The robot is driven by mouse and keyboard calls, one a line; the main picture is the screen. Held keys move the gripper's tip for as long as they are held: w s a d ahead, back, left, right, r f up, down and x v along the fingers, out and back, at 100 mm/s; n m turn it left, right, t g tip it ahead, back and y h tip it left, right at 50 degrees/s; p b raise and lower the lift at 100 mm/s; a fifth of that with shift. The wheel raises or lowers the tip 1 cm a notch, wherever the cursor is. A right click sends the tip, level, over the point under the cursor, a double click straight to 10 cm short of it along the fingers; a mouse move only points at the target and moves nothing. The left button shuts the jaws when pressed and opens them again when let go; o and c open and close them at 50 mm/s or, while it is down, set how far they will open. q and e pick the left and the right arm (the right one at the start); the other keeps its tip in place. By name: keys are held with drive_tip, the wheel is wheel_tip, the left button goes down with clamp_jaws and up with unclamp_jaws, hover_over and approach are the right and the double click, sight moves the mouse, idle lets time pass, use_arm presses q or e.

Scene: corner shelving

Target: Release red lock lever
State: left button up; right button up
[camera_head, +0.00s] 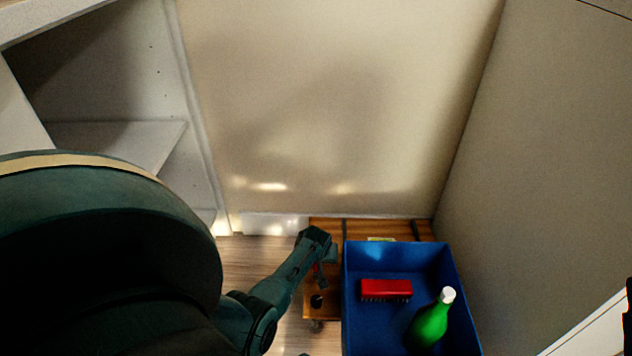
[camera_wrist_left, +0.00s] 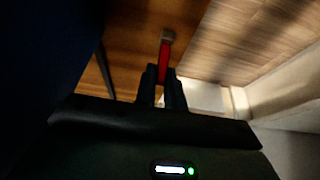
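The red lock lever (camera_wrist_left: 163,62) shows in the left wrist view, on the wooden cart's underside or edge, with a grey tip. In the head view a small red bit (camera_head: 317,268) shows beside my left gripper (camera_head: 324,274), low at the cart's left side. In the left wrist view the two dark fingers of my left gripper (camera_wrist_left: 161,78) stand close together, one on each side of the lever's near end. Whether they press on it cannot be told. My right gripper is not seen.
A blue crate (camera_head: 394,248) stands on the wooden cart (camera_head: 385,229), right beside my left gripper. It holds a red brush (camera_head: 386,289) and a green bottle (camera_head: 430,324). Walls close in behind and at right. White shelving (camera_head: 120,145) stands at left. Some bare floor (camera_head: 255,262) shows left of the cart.

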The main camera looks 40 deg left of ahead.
use_arm(q)
clamp_jaws()
drive_tip(key=shift+w+a, duration=0.15)
drive_tip(key=shift+w+a+f+g+h, duration=0.15)
drive_tip(key=shift+w+f+g+h, duration=0.05)
drive_tip(key=shift+g+h, duration=0.45)
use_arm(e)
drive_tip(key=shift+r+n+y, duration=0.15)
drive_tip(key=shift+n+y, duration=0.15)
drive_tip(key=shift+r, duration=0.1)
use_arm(q)
drive_tip(key=o, duration=0.6)
unclamp_jaws()
drive_tip(key=shift+c, duration=0.2)
